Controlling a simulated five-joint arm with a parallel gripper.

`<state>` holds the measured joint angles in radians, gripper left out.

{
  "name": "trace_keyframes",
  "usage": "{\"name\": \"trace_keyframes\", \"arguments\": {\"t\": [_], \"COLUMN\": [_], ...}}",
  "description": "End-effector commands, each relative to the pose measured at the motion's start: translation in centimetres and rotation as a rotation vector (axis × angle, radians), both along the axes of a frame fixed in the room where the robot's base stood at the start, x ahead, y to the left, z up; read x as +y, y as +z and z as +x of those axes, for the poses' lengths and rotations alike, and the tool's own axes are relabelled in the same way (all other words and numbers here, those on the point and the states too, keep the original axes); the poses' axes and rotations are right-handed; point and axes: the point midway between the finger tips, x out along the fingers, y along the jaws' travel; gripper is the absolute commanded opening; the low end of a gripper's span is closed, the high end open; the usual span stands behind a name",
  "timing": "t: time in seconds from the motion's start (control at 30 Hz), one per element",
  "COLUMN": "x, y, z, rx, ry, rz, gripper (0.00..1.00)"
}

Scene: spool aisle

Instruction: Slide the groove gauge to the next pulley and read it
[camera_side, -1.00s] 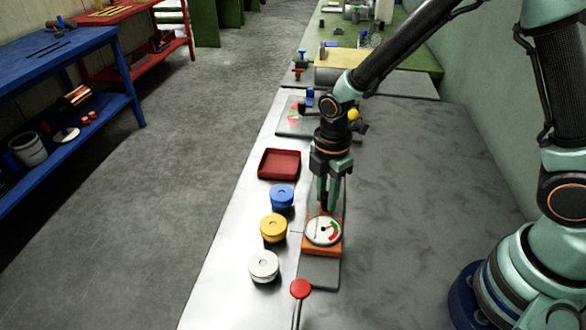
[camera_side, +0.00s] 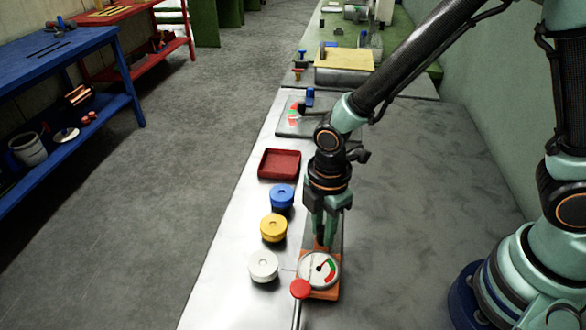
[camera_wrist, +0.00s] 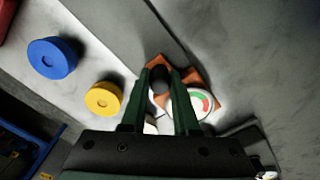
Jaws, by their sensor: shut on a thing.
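The groove gauge (camera_side: 318,268) has a round white dial with red and green marks on an orange base. It sits on the grey rail, level with the white pulley (camera_side: 263,266) and to its right. The yellow pulley (camera_side: 273,228) and blue pulley (camera_side: 281,196) stand farther back in the same row. My gripper (camera_side: 321,240) is shut on the gauge's dark upright grip behind the dial. In the wrist view the fingers (camera_wrist: 160,92) flank that grip, with the dial (camera_wrist: 196,103) partly hidden by a finger. The white pulley is mostly hidden there.
A red-knobbed lever (camera_side: 300,288) stands at the front and overlaps the gauge's near left corner in the side view. A red tray (camera_side: 279,163) lies behind the pulleys. The grey bench right of the rail is clear.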

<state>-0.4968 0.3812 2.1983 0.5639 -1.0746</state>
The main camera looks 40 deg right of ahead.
Motion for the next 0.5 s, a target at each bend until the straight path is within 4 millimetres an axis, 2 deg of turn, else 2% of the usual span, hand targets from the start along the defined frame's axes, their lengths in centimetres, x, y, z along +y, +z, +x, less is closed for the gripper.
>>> {"name": "trace_keyframes", "arguments": {"t": [0.37, 0.4, 0.5], "x": [0.54, 0.54, 0.5], "y": [0.07, 0.06, 0.04], "z": [-0.53, -0.55, -0.52], "rx": [0.0, 0.0, 0.0], "ry": [0.004, 0.005, 0.004], "rz": [0.0, 0.0, 0.0], "gripper": [0.0, 0.41, 0.41]}}
